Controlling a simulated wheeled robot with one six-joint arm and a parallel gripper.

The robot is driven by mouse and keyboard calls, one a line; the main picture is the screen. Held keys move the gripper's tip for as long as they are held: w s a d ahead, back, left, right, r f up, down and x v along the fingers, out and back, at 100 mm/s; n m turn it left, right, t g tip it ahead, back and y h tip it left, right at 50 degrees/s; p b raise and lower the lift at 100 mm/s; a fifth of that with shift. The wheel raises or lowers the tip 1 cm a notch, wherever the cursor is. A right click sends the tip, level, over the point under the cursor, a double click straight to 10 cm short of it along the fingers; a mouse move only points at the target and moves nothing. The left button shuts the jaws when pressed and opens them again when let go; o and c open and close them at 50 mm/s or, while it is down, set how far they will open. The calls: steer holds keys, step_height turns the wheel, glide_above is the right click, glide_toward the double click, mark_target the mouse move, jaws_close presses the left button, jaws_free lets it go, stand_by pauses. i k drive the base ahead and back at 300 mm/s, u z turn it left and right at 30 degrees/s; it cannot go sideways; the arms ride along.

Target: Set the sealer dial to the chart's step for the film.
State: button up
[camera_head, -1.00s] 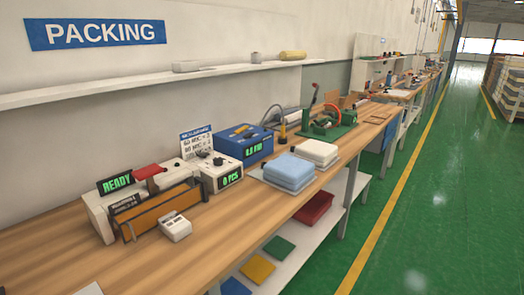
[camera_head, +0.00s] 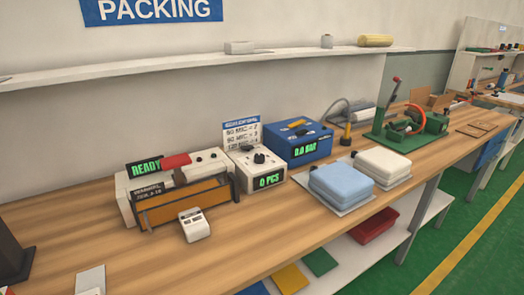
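The sealer (camera_head: 128,205) is a white machine with a brown front bar, a red part on top and a green READY display (camera_head: 143,169). Small dark knobs (camera_head: 212,155) show on its top face; their settings are too small to read. The chart (camera_head: 242,133) is a white card with a blue header and MIC lines, standing behind a white box (camera_head: 247,178) that has a black knob (camera_head: 259,157) and reads 0 PCS. The chart's lower line is partly hidden. A dark label (camera_head: 150,191) on the sealer is hard to read. My gripper is not in view.
A small white device (camera_head: 194,224) sits before the sealer. A blue box (camera_head: 298,142) reads 0.0 BAR. Blue (camera_head: 342,184) and white (camera_head: 382,164) folded stacks lie to the right. A dark upright object (camera_head: 10,250) stands at far left. The front bench is mostly clear.

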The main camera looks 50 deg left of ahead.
mark_target(260, 158)
steer(key=u, duration=0.4)
steer(key=i, duration=0.7)
steer(key=u, duration=0.95)
steer(key=i, duration=0.25)
steer(key=u, duration=0.2)
